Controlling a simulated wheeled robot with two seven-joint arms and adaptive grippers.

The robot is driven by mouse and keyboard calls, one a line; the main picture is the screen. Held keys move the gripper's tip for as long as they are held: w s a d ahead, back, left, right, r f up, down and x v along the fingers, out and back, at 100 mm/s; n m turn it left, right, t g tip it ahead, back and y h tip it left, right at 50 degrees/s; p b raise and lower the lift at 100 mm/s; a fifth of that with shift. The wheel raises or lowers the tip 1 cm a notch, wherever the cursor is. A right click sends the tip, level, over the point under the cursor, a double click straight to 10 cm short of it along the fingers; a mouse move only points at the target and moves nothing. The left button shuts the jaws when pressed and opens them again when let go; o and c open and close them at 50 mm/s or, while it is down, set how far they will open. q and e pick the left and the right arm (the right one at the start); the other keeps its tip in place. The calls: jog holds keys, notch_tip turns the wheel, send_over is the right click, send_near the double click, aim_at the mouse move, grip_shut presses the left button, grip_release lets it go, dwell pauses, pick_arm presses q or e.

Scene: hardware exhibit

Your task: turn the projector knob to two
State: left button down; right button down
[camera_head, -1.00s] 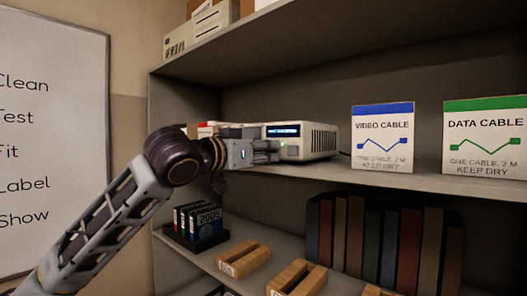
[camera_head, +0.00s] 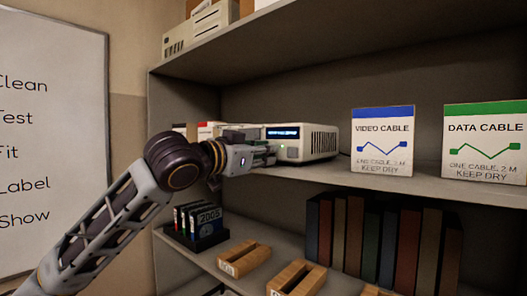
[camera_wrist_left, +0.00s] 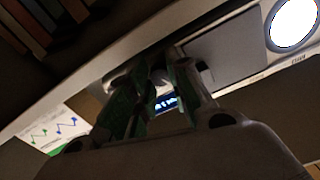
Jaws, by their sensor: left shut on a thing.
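The projector (camera_head: 315,142) is a white box on the upper shelf, with a lit blue display on its front. The display also shows in the left wrist view (camera_wrist_left: 165,103), between my fingers. My left gripper (camera_head: 270,155) reaches in from the left and its fingertips are at the projector's front, below the display. The green finger pads show in the left wrist view (camera_wrist_left: 158,88). The knob's setting cannot be read. My right gripper is not in view.
A video cable box (camera_head: 383,140) and a data cable box (camera_head: 484,143) stand right of the projector. The lower shelf holds a row of dark books (camera_head: 355,240), wooden blocks (camera_head: 244,257) and a small rack (camera_head: 203,240). A whiteboard (camera_head: 45,150) hangs at left.

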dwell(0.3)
pick_arm(q)
jog(key=c, duration=1.6)
grip_release()
jog(key=shift+a, duration=0.1)
jog(key=v, duration=1.2)
